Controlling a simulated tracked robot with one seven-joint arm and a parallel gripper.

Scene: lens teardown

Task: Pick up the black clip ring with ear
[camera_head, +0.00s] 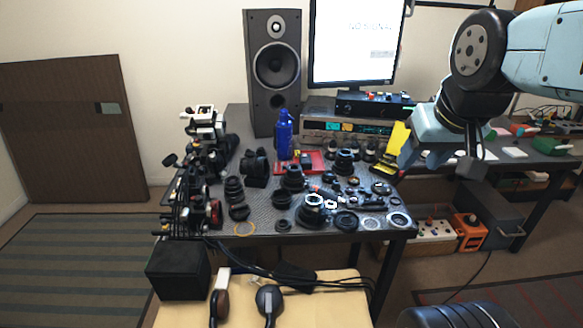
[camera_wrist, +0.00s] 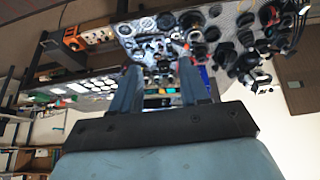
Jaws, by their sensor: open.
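Several black rings and lens parts lie on the dark speckled table (camera_head: 240,205). A flat black ring (camera_head: 346,221) lies near its front right, and a smaller black ring (camera_head: 283,225) near the front edge. I cannot tell which one has the ear. My gripper (camera_head: 438,165) is above and to the right of the table in the head view, away from all parts. In the wrist view my gripper (camera_wrist: 160,78) shows two separate fingers with nothing held between them. The table's parts show beyond the fingers, small and upside down.
A black speaker (camera_head: 273,75), a monitor (camera_head: 355,40) and a blue bottle (camera_head: 283,135) stand at the back. A yellow object (camera_head: 397,140) stands at the table's right. Black gear crowds the left side. A lower wooden surface (camera_head: 325,300) with cables is in front.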

